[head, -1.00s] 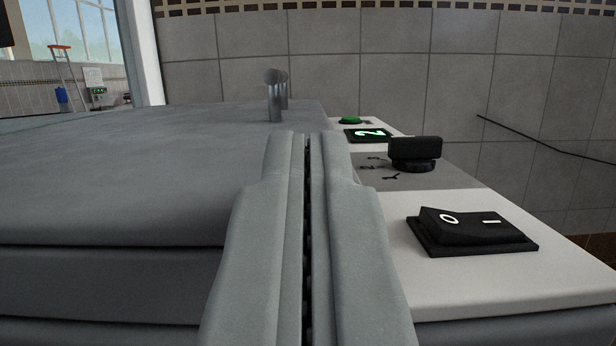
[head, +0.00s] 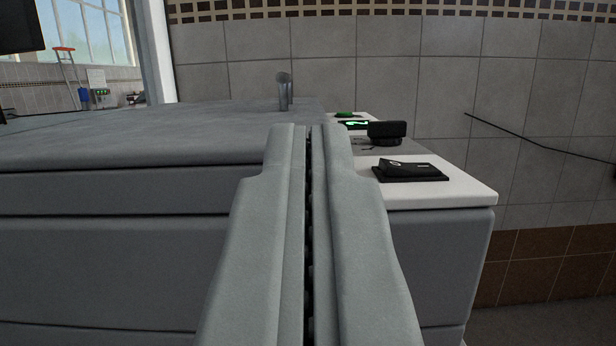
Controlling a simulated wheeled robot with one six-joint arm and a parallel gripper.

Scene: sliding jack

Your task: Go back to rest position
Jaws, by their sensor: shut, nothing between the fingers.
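My gripper (head: 308,128) points forward in the middle of the view. Its two grey fingers are shut together with nothing between them. It is in front of the grey machine (head: 130,256) and looks clear of the control panel. The white panel edge (head: 440,192) is to the right of the fingertips. A black rocker switch (head: 412,171) sits on it. Behind it are a black knob (head: 387,133), a small display with a green sign (head: 354,125) and a green button (head: 346,114).
A tiled wall (head: 420,70) with a dark cable (head: 540,144) is behind and to the right. Open floor shows at the lower right. A dark screen (head: 20,26) is at the upper left.

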